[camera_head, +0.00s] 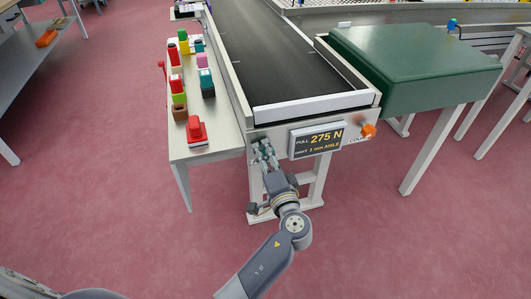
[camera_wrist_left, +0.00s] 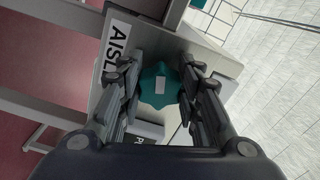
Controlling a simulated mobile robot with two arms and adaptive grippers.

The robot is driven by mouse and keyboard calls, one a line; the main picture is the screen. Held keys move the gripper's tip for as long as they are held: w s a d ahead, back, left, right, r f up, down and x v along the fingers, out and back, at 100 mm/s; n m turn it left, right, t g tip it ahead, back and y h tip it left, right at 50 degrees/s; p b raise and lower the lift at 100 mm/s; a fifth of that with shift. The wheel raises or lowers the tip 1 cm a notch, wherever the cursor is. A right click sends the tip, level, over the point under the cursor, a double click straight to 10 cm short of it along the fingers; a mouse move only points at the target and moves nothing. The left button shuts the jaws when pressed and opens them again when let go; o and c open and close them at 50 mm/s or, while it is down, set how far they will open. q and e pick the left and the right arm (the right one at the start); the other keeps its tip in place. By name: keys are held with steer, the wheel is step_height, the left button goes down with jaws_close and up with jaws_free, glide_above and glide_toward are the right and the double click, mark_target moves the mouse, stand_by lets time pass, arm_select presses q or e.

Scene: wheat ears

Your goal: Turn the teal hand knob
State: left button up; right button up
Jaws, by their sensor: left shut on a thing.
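The teal hand knob (camera_wrist_left: 159,88) shows in the left wrist view, with a lobed rim and a pale rectangle at its centre. It sits on the end frame of the conveyor. My left gripper (camera_wrist_left: 159,95) has one finger on each side of the knob and is shut on it. My right gripper is in neither view.
A sign (camera_head: 316,140) reading "275 N" and an orange part (camera_head: 369,131) are on the conveyor's end. A side table (camera_head: 207,149) with several coloured blocks stands left. A green-topped table (camera_head: 415,60) stands right. The red floor in front is clear.

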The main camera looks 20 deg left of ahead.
arm_select(q)
steer(key=shift+r, duration=0.1)
stand_by(0.3)
steer(key=o, duration=1.1)
steer(key=shift+w, duration=0.1)
steer(key=shift+c, duration=0.2)
steer(key=v, duration=0.7)
steer(key=shift+s+d, duration=0.2)
steer(key=shift+s, duration=0.05)
steer(key=shift+a, duration=0.1)
